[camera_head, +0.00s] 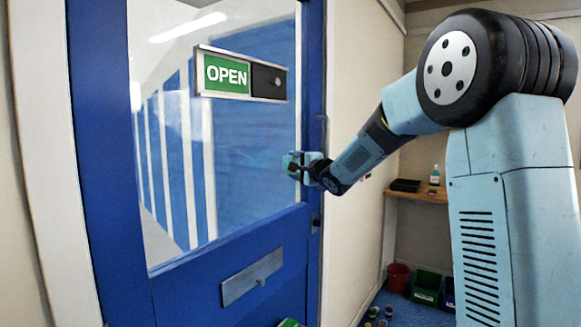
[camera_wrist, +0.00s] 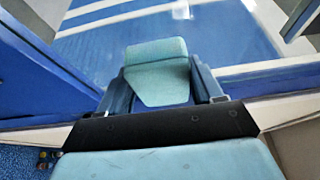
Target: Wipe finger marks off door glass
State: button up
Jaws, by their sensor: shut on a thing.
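The blue door (camera_head: 93,120) has a large glass pane (camera_head: 255,150) with reflections on it. Finger marks cannot be told apart from the reflections at this size. My gripper (camera_head: 300,167) is at the lower right of the pane, by the door's right frame. It is shut on a light teal pad (camera_wrist: 157,70), which sits between the two fingers in the wrist view. The pad is at or very near the glass; whether it touches cannot be told. The glass also shows in the wrist view (camera_wrist: 240,40).
An OPEN sign (camera_head: 226,74) with a slider is on the upper pane. A metal letter plate (camera_head: 252,278) is on the lower door. At right are a wooden shelf (camera_head: 420,196) with a bottle (camera_head: 435,175), a red bucket (camera_head: 398,277) and a green bin (camera_head: 427,287). Small pots stand on the floor.

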jog(key=shift+d, duration=0.1)
jog(key=shift+s+d, duration=0.9)
jog(key=shift+d, duration=0.2)
